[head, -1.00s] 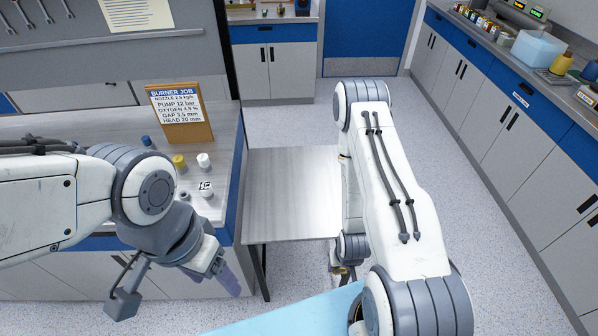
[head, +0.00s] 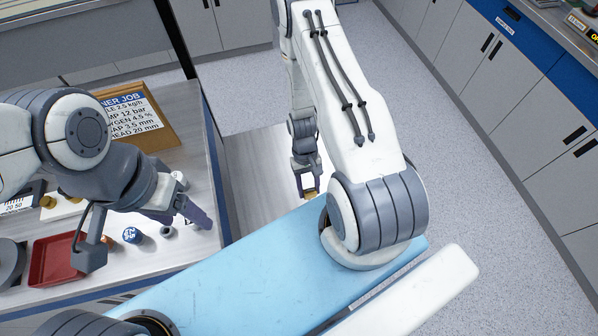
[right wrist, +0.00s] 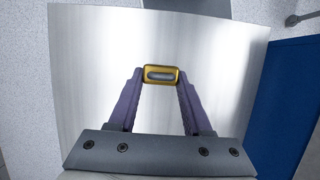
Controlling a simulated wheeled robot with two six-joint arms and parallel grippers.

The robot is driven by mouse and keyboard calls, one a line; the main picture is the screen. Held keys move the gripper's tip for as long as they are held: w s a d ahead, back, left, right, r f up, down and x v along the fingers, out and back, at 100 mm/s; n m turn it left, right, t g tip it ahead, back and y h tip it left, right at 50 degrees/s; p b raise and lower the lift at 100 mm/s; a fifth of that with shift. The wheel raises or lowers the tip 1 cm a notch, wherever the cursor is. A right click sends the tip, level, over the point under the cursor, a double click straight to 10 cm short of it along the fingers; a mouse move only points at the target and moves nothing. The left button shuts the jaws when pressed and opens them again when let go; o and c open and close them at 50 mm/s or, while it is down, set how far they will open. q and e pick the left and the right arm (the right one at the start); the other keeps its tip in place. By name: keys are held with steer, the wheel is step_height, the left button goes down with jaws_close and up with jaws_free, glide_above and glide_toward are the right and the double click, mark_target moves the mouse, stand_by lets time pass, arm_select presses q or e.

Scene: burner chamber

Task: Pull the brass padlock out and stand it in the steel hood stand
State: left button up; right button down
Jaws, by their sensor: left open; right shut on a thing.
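The brass padlock (right wrist: 162,75) is between the fingertips of my right gripper (right wrist: 161,78) in the right wrist view. I see a small gold rounded block with a grey slot-like middle. It is held above a bare steel surface. In the head view the right gripper (head: 308,186) hangs below its arm, and the brass of the padlock (head: 310,195) shows at its tips. My left gripper (head: 190,218) is open over the left bench, with no object seen held. I cannot pick out the steel hood stand with certainty.
The steel table (head: 255,165) is bare where it shows. The left bench (head: 205,120) carries a job sign (head: 145,115), a red tray (head: 55,258), a blue-capped piece (head: 132,235) and other small parts. A light blue panel (head: 240,260) crosses the foreground.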

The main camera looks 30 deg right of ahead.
steer(key=shift+w+f+b, duration=0.2)
steer(key=shift+f+b, duration=2.4)
steer(key=shift+f, duration=0.85)
steer(key=shift+f+b, duration=0.45)
steer(key=shift+f, duration=0.05)
steer(key=shift+c, duration=1.3)
jaws_free()
